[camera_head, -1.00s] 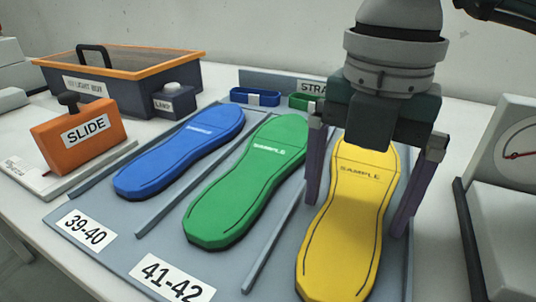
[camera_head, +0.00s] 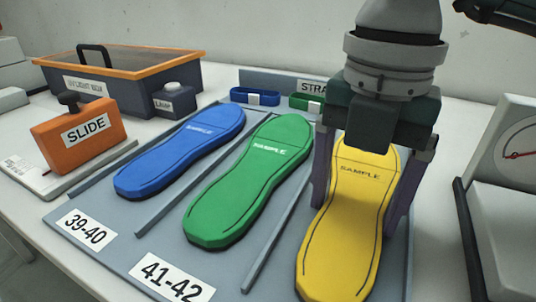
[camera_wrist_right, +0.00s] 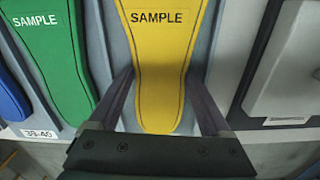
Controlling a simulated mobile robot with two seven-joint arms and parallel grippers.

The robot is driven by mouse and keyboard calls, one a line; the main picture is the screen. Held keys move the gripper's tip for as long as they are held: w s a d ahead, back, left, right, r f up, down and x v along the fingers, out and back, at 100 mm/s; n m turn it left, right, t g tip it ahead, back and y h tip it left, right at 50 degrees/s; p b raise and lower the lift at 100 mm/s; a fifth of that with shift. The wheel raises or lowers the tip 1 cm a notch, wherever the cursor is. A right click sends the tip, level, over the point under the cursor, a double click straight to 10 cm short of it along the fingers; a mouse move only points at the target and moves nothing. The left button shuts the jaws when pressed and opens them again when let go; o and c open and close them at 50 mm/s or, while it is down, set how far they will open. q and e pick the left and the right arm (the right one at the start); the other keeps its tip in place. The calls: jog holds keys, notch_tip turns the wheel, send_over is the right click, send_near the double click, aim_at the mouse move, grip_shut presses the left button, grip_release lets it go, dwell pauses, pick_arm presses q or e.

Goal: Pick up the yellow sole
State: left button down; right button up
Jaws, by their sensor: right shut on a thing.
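The yellow sole (camera_head: 350,225), marked SAMPLE, lies in the right lane of the grey sorting board. My right gripper (camera_head: 358,200) is above it with one finger on each side of its middle, shut on it. In the right wrist view the yellow sole (camera_wrist_right: 160,60) sits between the two fingers (camera_wrist_right: 160,95). The sole appears still at board level; I cannot tell any gap beneath it. My left gripper is not in view.
A green sole (camera_head: 250,180) and a blue sole (camera_head: 180,155) lie in the lanes to the left, with raised dividers (camera_head: 275,235) between. An orange SLIDE block (camera_head: 80,135) and a dark box (camera_head: 120,85) stand at left. A dial device (camera_head: 505,190) stands at right.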

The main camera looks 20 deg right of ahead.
aim_at(353, 208)
jog(key=shift+r, duration=0.15)
jog(key=shift+c, duration=0.2)
notch_tip(353, 208, up, 20)
jog(key=p, duration=1.6)
jog(key=shift+p, duration=0.35)
